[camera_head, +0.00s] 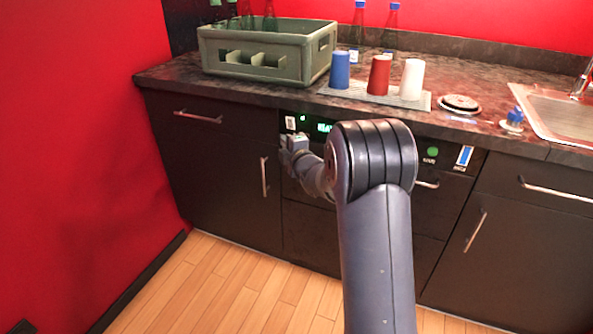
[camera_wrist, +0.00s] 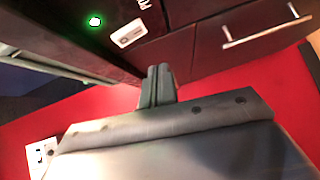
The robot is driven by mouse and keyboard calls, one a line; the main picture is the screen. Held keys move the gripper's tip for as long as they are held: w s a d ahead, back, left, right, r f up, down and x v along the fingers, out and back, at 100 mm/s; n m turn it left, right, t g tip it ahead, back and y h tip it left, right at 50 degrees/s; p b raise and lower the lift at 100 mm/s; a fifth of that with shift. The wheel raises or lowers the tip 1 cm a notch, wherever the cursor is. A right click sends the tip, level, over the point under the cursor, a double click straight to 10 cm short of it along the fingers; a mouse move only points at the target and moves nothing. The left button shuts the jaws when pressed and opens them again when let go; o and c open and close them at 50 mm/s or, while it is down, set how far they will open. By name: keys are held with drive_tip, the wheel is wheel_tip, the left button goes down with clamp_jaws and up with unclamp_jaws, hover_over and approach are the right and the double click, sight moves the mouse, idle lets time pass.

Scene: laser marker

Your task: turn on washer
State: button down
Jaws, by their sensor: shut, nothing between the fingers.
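The washer (camera_head: 306,235) appears to be the dark built-in front under the counter, partly hidden by my arm. Its upper strip carries a white label (camera_head: 290,123) and a lit green display (camera_head: 324,127). In the wrist view, a round glowing green light (camera_wrist: 95,21) sits on the dark panel beside a white plate with dark markings (camera_wrist: 129,33). My gripper (camera_wrist: 158,72) is shut and empty, its fingertips just below that plate in the picture. Whether they touch the panel cannot be told. In the head view, my gripper's end is near the panel's left part.
A green-grey crate (camera_head: 215,62) with bottles stands on the counter. Blue (camera_head: 340,70), red (camera_head: 379,75) and white (camera_head: 412,79) cups stand on a mat. A sink (camera_head: 560,105) is at right. Handles (camera_head: 264,177) stick out from the cupboards. The floor (camera_head: 200,285) is clear.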

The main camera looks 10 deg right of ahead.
drive_tip(key=s+d, duration=0.2)
drive_tip(key=s, duration=0.6)
drive_tip(key=shift+s+f, duration=0.3)
drive_tip(key=shift+f, duration=0.15)
drive_tip(key=shift+w, duration=0.15)
